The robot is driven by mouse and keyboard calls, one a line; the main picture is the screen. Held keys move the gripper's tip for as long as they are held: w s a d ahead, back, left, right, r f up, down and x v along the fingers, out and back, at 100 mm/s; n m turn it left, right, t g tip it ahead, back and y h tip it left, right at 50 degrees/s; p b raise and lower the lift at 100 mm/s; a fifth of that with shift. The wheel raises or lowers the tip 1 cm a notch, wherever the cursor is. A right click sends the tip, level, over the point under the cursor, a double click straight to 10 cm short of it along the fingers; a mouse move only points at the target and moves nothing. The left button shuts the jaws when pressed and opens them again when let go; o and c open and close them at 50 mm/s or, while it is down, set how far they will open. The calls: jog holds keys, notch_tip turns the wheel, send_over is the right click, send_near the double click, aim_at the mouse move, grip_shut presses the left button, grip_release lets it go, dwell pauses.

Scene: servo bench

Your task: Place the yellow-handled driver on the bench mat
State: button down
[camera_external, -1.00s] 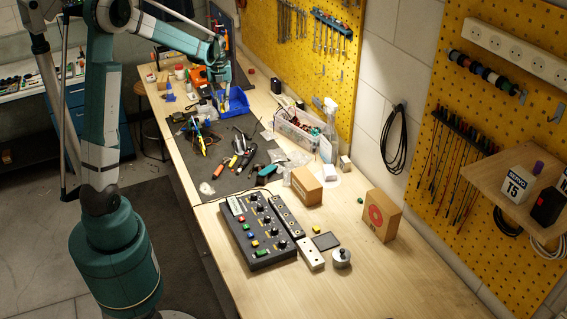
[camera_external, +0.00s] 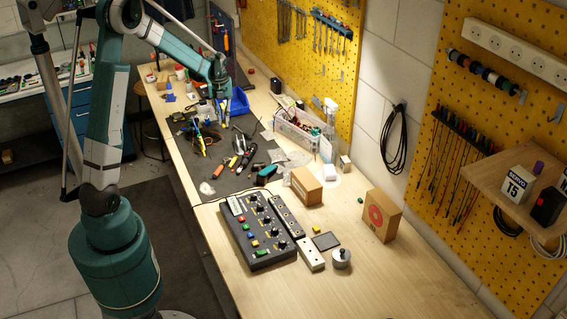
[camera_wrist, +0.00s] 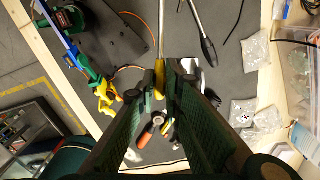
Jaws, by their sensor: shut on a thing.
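The yellow-handled driver (camera_wrist: 160,78) is between my gripper's fingertips (camera_wrist: 162,82) in the wrist view. Its yellow handle is gripped and its metal shaft points up the picture. In the external view my gripper (camera_external: 222,97) is over the far part of the bench, just left of the blue bin. The driver is too small there to make out clearly. The dark grey bench mat (camera_wrist: 226,62) lies below my gripper; it also shows in the external view (camera_external: 232,182). I cannot tell whether the driver touches the mat.
Yellow-handled pliers (camera_external: 201,145) and several tools with dark, red and yellow handles lie on the mat. The blue bin (camera_external: 240,101) stands at the mat's far right. A clear box (camera_external: 296,131) and small plastic bags (camera_wrist: 256,52) are to the right.

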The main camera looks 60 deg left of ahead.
send_over(226, 142)
jog(key=shift+a+f, duration=0.1)
jog(key=shift+f, duration=2.95)
jog(key=shift+f, duration=0.1)
jog(key=shift+f, duration=1.75)
jog(key=shift+f, duration=0.2)
jog(key=c, duration=2.5)
grip_release()
jog(key=shift+o, duration=0.2)
jog(key=shift+r, duration=0.15)
jog(key=shift+s+r, duration=0.1)
jog(key=shift+r, duration=5.95)
